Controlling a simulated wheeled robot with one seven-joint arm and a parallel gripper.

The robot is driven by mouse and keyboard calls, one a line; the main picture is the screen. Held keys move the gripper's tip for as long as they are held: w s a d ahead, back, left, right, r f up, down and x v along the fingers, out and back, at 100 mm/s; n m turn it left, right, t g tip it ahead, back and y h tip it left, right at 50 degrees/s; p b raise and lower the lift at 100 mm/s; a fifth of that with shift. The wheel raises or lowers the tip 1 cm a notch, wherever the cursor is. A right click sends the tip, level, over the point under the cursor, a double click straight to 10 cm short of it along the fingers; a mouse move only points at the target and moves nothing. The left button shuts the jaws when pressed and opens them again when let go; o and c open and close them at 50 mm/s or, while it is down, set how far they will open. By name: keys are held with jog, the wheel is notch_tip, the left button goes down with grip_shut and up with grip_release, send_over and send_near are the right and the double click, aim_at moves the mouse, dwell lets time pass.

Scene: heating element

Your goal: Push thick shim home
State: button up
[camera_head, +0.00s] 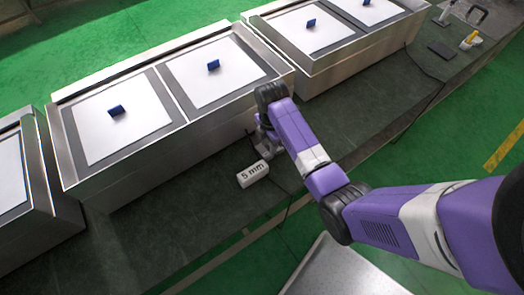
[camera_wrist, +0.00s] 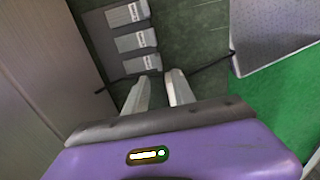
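Metal units with white panels and blue tabs (camera_head: 214,64) line the bench; a unit wall (camera_wrist: 30,90) rises at left in the wrist view. A dark cable (camera_wrist: 208,62) runs right of the fingers. A light metal surface (camera_wrist: 275,30) lies at upper right. Bench (camera_head: 150,235) at front left is clear.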

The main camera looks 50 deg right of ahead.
aim_at(268, 156)
jog(key=shift+w+f, duration=0.1)
jog(key=shift+f, duration=0.55)
notch_tip(268, 156, down, 7)
jog(key=shift+r, duration=0.2)
grip_shut()
dwell(1.0)
